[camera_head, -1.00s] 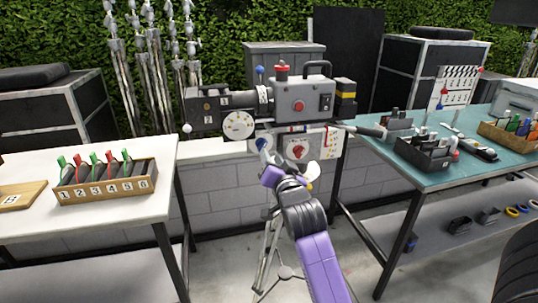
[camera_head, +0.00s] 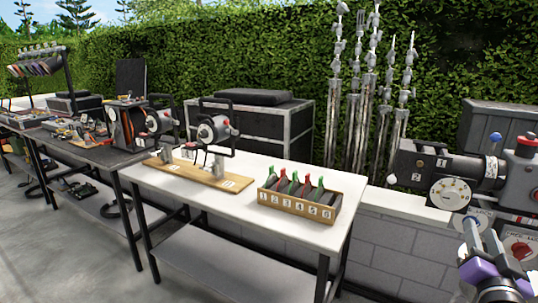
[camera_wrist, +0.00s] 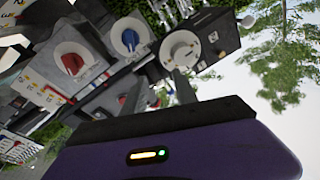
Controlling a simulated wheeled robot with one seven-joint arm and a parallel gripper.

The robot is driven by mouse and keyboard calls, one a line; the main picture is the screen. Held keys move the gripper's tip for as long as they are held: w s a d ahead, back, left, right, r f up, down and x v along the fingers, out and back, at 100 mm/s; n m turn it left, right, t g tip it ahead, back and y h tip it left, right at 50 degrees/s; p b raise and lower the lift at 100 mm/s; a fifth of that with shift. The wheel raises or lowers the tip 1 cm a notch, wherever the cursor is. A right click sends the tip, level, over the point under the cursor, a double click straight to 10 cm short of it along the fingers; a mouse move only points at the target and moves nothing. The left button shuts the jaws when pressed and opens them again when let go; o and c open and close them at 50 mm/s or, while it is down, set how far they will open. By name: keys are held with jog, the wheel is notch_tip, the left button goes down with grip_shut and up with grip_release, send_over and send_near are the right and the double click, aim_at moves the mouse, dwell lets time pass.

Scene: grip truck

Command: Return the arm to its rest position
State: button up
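My gripper (camera_head: 481,232) is at the lower right of the head view, its purple wrist cut by the frame edge. Its two grey fingers point up toward the film camera (camera_head: 448,165). In the wrist view the fingers (camera_wrist: 160,82) stand apart with nothing between them. Beyond them are the control panel's red knob (camera_wrist: 73,64) and blue knob (camera_wrist: 129,40), and the camera's round white dial (camera_wrist: 180,51). I cannot tell the exact gap between fingers and panel. Most of my arm is out of the head view.
A white table (camera_head: 240,171) stands in the middle with a numbered wooden box (camera_head: 287,203) and a wooden board (camera_head: 187,173) under metal devices. A dark bench (camera_head: 75,146) with equipment is at left. Light stands (camera_head: 367,90) rise before the hedge. The floor at lower left is clear.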

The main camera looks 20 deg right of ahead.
jog(key=s+a+f+n+t+y, duration=0.2)
jog(key=s+a+f+n+y, duration=0.15)
jog(key=a, duration=0.45)
jog(key=s+a+f+n+t+y, duration=0.1)
jog(key=s+a+f+n+y, duration=0.2)
jog(key=a, duration=0.6)
jog(key=s+a+f+n+t+y, duration=0.2)
jog(key=a+f+n, duration=0.2)
jog(key=a, duration=0.4)
jog(key=s+a+f+n+g+y, duration=0.1)
jog(key=s+a+f+g+y, duration=0.1)
jog(key=s+a, duration=0.4)
jog(key=s+a+f+n+g+y, duration=0.1)
jog(key=s+a+f+g+y, duration=0.1)
jog(key=s+a+f+y, duration=0.2)
jog(key=s+a, duration=0.3)
jog(key=s, duration=0.3)
jog(key=shift+s+a+f+n, duration=0.2)
jog(key=shift+a+f+n, duration=0.05)
jog(key=shift+a+n, duration=0.1)
jog(key=shift+d, duration=0.15)
